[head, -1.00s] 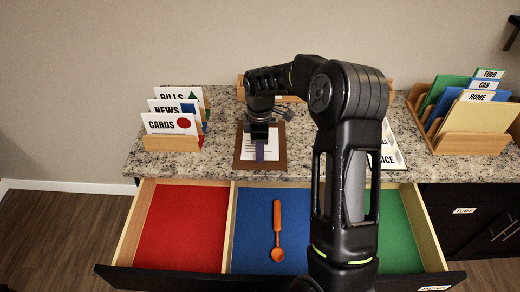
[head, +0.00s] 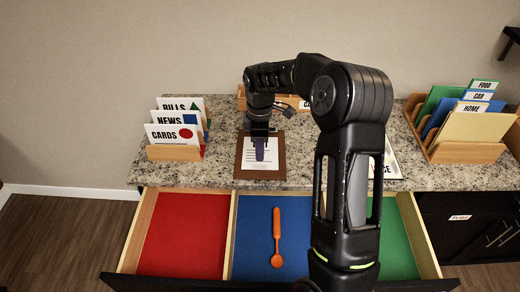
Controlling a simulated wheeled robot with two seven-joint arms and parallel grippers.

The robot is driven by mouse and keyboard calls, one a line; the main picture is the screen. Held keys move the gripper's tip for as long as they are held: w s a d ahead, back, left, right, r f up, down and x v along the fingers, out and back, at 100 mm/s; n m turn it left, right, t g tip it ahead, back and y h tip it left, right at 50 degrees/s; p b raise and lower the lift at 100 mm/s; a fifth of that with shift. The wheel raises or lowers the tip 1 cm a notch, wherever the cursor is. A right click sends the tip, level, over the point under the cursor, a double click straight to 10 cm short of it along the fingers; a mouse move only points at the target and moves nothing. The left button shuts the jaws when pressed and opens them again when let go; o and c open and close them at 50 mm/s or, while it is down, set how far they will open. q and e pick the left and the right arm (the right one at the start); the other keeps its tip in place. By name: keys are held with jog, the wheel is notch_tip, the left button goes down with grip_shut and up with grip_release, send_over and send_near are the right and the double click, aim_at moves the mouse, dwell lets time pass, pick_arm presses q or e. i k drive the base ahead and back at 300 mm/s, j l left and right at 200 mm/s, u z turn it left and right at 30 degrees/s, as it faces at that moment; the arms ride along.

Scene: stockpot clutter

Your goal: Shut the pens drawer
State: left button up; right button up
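A wide drawer (head: 131,236) stands pulled out below the counter, with red, blue and green floor sections. Its dark front panel (head: 190,284) runs along the bottom edge of the view, and no label on it is readable now. An orange spoon (head: 277,238) lies in the blue section. My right gripper (head: 260,152) points down over a clipboard (head: 246,168) on the counter, away from the drawer front. A narrow purplish piece shows at its tip; whether its fingers are open or shut is unclear. My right arm hides part of the drawer. My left gripper is out of view.
A card rack (head: 173,153) labelled BILLS, NEWS and CARDS stands left on the granite counter (head: 216,176). Another labelled dark front (head: 460,218) is right of the open drawer. A wooden holder is partly hidden behind my arm.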

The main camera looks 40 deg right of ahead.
aim_at(180, 239)
jog(key=k, duration=1.5)
